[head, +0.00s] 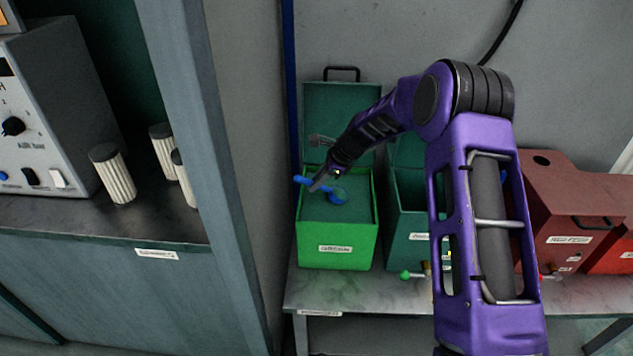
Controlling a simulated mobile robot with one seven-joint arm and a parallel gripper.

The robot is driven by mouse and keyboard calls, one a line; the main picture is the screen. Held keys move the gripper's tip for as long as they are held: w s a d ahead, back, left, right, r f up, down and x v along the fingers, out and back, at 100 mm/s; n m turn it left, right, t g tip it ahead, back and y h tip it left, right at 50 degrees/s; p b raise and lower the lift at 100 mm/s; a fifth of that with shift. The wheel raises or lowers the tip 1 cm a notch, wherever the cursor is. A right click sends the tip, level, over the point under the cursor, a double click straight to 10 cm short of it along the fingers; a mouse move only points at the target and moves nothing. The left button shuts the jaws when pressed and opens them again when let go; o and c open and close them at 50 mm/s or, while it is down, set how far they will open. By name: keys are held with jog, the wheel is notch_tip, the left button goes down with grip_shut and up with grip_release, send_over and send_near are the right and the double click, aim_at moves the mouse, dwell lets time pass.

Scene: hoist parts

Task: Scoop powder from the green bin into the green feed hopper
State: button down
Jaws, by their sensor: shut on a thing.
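The green bin (336,257) stands at the left end of the low bench, its dark lid (342,100) raised at the back. Dark green powder (348,212) shows inside it, near the rim. My gripper (320,184) is over the bin's opening and shut on a blue scoop (339,197). The scoop's round end is at or just above the powder; I cannot tell whether it touches or holds any. A darker green box (408,253) with its lid up, perhaps the green feed hopper, stands right of the bin, partly hidden by my arm.
Red boxes (575,215) stand further right on the bench (330,292). A green-knobbed valve (406,275) sticks out in front of the darker green box. A grey post (225,170) rises at left, beside a shelf with ribbed white cylinders (115,178) and a control box (45,120).

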jog(key=shift+r+p, duration=2.4)
jog(key=shift+r, duration=0.9)
